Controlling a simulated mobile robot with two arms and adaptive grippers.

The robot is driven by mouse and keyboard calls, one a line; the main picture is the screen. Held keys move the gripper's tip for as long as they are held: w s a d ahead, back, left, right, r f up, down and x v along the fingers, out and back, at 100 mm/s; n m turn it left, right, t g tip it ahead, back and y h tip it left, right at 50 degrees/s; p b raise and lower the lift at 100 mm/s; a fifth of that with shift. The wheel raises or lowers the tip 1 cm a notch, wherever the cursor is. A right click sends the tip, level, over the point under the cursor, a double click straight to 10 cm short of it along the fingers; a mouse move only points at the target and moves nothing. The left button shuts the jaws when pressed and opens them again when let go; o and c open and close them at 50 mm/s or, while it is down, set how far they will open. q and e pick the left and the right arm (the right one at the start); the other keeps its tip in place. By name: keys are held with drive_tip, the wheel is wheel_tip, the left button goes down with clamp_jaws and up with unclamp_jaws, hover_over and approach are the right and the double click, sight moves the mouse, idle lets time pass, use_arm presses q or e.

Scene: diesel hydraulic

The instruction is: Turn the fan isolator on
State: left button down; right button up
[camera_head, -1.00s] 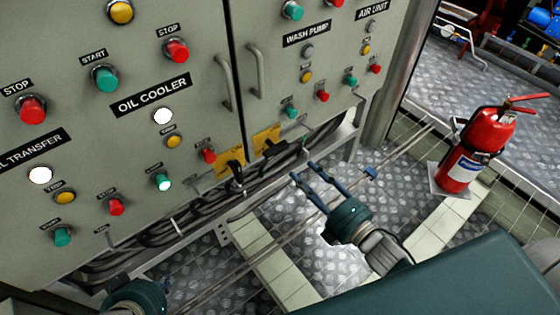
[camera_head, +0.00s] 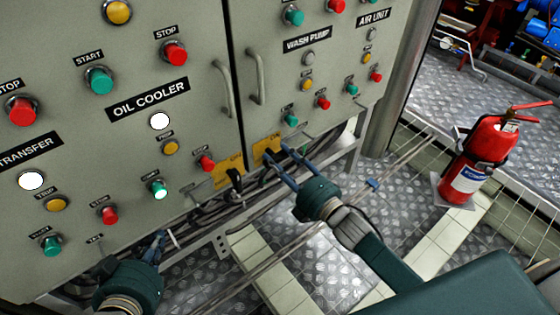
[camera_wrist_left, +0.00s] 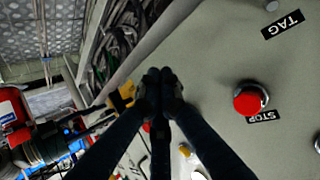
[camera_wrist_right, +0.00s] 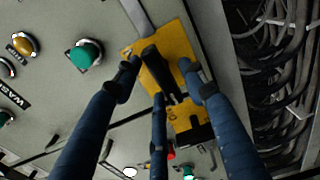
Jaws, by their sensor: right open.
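Two yellow isolator plates with black handles sit low on the grey cabinets. One plate (camera_head: 229,165) is on the left cabinet and the other (camera_head: 267,147) on the right; no label naming either as the fan isolator is readable. My right gripper (camera_head: 274,158) is at the right-hand plate. In the right wrist view its open fingers (camera_wrist_right: 160,80) are spread around the black handle (camera_wrist_right: 155,68) on the yellow plate (camera_wrist_right: 180,45); contact cannot be told. My left gripper (camera_head: 160,238) is low before the left cabinet. Its fingertips (camera_wrist_left: 160,78) are together and empty in the left wrist view.
Rows of buttons and lamps cover the panels, including a lit green button (camera_head: 159,190). Door handles (camera_head: 257,76) stick out above the plates. Cables (camera_wrist_right: 275,70) run beside the right plate. A fire extinguisher (camera_head: 480,160) stands on the right; chequered floor (camera_head: 300,259) lies below.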

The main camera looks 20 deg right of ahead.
clamp_jaws()
